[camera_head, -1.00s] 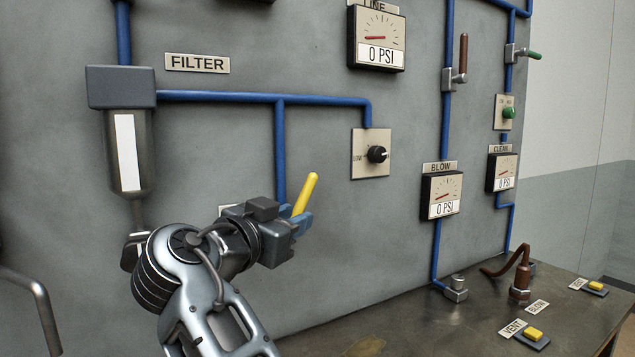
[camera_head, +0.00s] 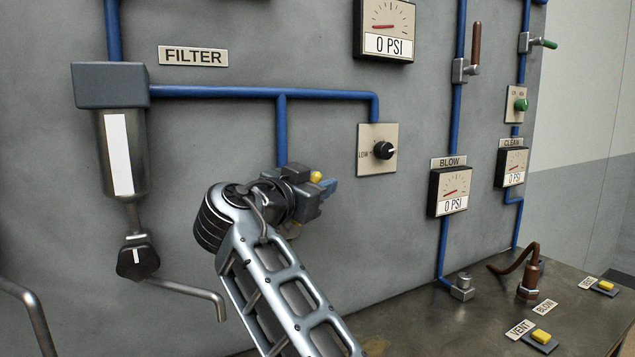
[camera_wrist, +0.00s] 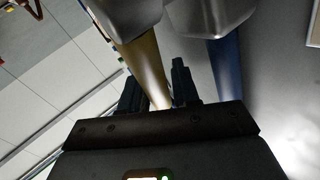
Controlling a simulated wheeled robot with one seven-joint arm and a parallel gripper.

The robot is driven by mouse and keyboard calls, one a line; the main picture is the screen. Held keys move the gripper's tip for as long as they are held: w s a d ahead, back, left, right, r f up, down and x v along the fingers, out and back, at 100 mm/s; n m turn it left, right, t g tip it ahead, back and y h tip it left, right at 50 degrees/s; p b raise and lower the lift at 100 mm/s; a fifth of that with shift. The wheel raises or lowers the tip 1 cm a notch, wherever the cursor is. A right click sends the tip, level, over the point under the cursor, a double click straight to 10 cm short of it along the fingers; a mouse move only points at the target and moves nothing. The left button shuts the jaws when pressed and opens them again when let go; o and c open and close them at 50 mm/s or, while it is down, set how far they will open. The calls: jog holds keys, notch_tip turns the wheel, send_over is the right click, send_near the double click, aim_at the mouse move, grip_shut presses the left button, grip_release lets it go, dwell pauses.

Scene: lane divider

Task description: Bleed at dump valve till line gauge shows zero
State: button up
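The line gauge (camera_head: 386,30) reads 0 PSI, with its red needle near level at the left; its name plate is out of the frame. The yellow lever (camera_head: 316,177) sits low on the blue branch pipe. Only its tip shows clearly in the head view, and my gripper (camera_head: 325,188) hides most of it. In the wrist view the yellow lever (camera_wrist: 146,68) runs between my two dark fingers. I cannot tell whether they press on it. The valve body and its label are hidden.
The filter (camera_head: 121,155) hangs at the left, with a black drain knob (camera_head: 137,257) and bent pipe below. A LOW regulator knob (camera_head: 383,150) is on the panel to the right. The blow gauge (camera_head: 452,191) reads 0 PSI. VENT button (camera_head: 541,337) is on the bench.

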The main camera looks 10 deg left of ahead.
grip_shut()
jog(key=shift+f, duration=0.1)
dwell(0.5)
jog(key=d+f+m+g+y, duration=0.1)
jog(key=w+f+m+g+y+b, duration=0.1)
jog(key=g, duration=0.1)
jog(key=d+f+g+y, duration=0.1)
jog(key=shift+w+d+f+m+g, duration=0.3)
jog(key=shift+w+f+m+g, duration=0.05)
jog(key=shift+m+g, duration=0.05)
jog(key=shift+w+d+f+m+g+y+p, duration=0.15)
jog(key=shift+f+m+g+y+p, duration=0.1)
jog(key=shift+f+g+y, duration=0.3)
jog(key=shift+d+f+m+g+y+p, duration=0.15)
jog(key=shift+f+m+g+y, duration=0.1)
jog(key=shift+f+g+y, duration=0.3)
jog(key=shift+a+f+m+g+y+p, duration=0.1)
jog(key=shift+f+m+g+y+p, duration=0.45)
jog(key=shift+f+y, duration=0.6)
jog(key=shift+f+g, duration=0.2)
jog(key=shift+g, duration=0.05)
